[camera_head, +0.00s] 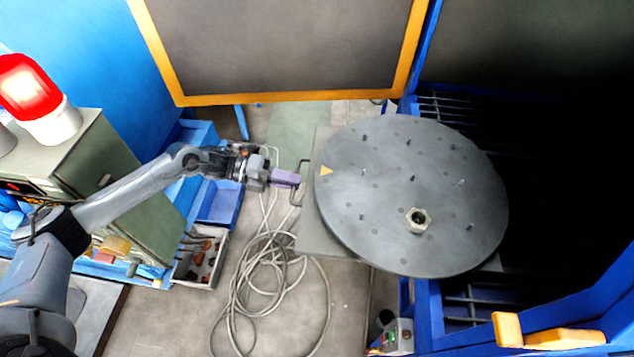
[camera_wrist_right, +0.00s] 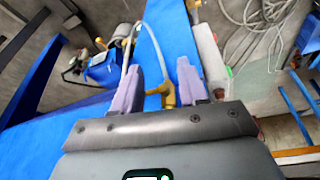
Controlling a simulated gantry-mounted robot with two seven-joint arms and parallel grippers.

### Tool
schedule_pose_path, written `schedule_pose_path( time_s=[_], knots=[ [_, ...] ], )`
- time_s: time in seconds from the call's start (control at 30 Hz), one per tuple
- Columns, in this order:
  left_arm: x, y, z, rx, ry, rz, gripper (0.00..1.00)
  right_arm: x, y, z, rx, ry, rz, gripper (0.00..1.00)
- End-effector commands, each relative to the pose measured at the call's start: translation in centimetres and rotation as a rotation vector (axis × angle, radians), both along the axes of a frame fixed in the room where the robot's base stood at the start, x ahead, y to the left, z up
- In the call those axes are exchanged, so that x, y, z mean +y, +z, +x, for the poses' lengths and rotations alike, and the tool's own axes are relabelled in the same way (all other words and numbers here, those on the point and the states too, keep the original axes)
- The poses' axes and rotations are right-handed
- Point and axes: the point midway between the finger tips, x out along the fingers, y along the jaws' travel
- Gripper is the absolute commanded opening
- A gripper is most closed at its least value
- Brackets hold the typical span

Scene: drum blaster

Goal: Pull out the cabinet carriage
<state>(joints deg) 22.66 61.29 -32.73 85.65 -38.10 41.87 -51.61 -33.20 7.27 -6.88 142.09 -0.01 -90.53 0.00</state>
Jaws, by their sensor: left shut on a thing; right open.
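The cabinet carriage shows in the head view as a grey plate (camera_head: 315,239) carrying a large round dark disc (camera_head: 385,200) with small pins, a hex nut and an orange triangle mark. A thin bent handle (camera_head: 301,166) stands out from its left edge. My left gripper (camera_head: 292,180) reaches in from the left with its purple fingers shut on this handle. The disc is partly over the floor, beside the dark cabinet opening (camera_head: 545,170). My right gripper (camera_wrist_right: 158,72) shows in the right wrist view, open, with its purple fingers apart. It is outside the head view.
A coiled grey cable (camera_head: 265,285) lies on the floor below the left gripper. A green-grey box with a red lamp (camera_head: 28,88) and blue bins (camera_head: 218,203) stand at left. In the right wrist view, a brass-coloured fitting (camera_wrist_right: 168,97) appears between or behind the right fingers.

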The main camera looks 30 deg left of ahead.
Motion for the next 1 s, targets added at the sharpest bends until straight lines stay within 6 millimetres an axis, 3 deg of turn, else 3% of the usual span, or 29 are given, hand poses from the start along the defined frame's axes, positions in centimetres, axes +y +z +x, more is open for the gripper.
schedule_pose_path(
  time_s=[0.1, 0.33, 0.87, 0.9, 1.0],
  knots=[
    [2.2, 0.0, -0.9, 0.000, 0.001, 0.002, 0.00, 0.1, -0.2, 0.0, 0.000, -0.002, 0.003, 0.43],
    [4.5, 0.0, -2.0, -0.001, 0.001, 0.000, 0.00, 0.2, -0.4, 0.0, 0.001, -0.005, 0.009, 0.43],
    [5.2, 0.1, -2.2, -0.003, 0.000, -0.002, 0.00, 0.2, -0.4, 0.0, 0.001, -0.005, 0.009, 0.43],
    [5.2, 0.1, -2.2, -0.003, 0.000, -0.002, 0.19, 0.2, -0.4, 0.0, 0.001, -0.006, 0.008, 0.43],
    [5.2, 0.1, -2.2, -0.003, 0.000, -0.002, 0.34, 0.1, -0.4, 0.0, 0.001, -0.004, 0.005, 0.43]
  ],
)
